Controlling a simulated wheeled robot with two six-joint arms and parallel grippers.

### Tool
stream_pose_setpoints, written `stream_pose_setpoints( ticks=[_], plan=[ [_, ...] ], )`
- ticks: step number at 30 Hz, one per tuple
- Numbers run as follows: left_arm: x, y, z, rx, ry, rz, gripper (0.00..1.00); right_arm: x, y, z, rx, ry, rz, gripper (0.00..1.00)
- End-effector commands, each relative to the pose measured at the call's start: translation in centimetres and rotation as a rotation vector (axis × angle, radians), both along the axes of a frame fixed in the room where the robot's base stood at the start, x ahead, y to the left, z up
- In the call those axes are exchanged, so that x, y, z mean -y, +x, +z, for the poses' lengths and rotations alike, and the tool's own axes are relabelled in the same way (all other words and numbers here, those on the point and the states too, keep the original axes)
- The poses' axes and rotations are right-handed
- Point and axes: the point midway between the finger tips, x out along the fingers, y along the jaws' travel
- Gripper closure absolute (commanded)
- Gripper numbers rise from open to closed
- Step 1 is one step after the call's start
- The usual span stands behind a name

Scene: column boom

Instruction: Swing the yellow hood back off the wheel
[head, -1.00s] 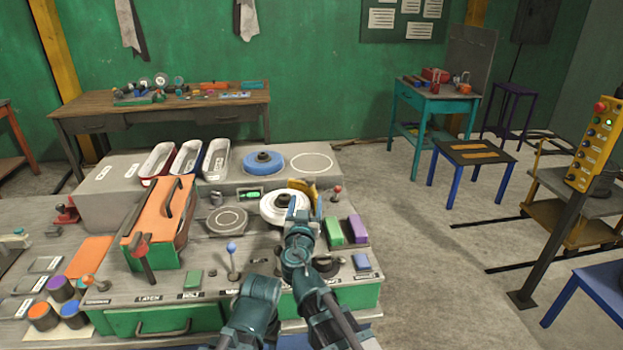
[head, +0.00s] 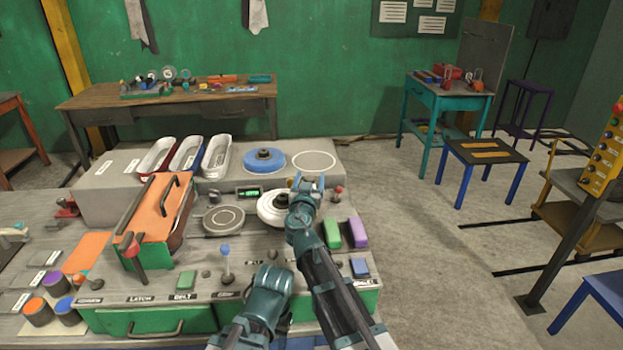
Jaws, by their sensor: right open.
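The white wheel (head: 271,208) lies on the bench top, its right part covered by my right gripper. The yellow hood (head: 291,183) is almost wholly hidden behind that gripper, with only a small yellow sliver showing at the wheel's far right edge. My right gripper (head: 308,182) is open, with its fingers at the hood's place; whether they touch it I cannot tell. My left arm shows at the bottom middle, but its gripper is not seen.
Green and purple blocks (head: 357,232) stand close right of my right gripper. A blue-knobbed lever (head: 225,252) stands front left of the wheel, and a red-knobbed lever (head: 338,192) to its right. A blue disc (head: 264,160) lies behind. An orange-topped box (head: 160,212) is at left.

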Motion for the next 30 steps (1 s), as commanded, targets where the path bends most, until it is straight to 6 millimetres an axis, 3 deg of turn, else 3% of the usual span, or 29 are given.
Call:
stream_pose_setpoints(
  ticks=[1, 12, 13, 30],
  plan=[
    [0.0, 0.0, 0.0, 0.0, 0.0, 0.0, 0.5, 0.0, -0.01, 0.0, 0.0, 0.0, 0.0, 0.31],
    [0.0, 0.01, 0.0, 0.0, 0.0, 0.0, 0.5, 0.0, -0.02, 0.0, 0.0, 0.0, 0.0, 0.97],
    [0.0, 0.01, 0.0, 0.0, 0.0, 0.0, 0.5, 0.0, -0.02, 0.0, 0.0, 0.0, 0.0, 1.0],
    [0.0, 0.01, 0.0, 0.0, 0.0, 0.0, 0.5, -0.02, -0.03, 0.0, 0.0, 0.0, 0.0, 1.0]
  ],
)
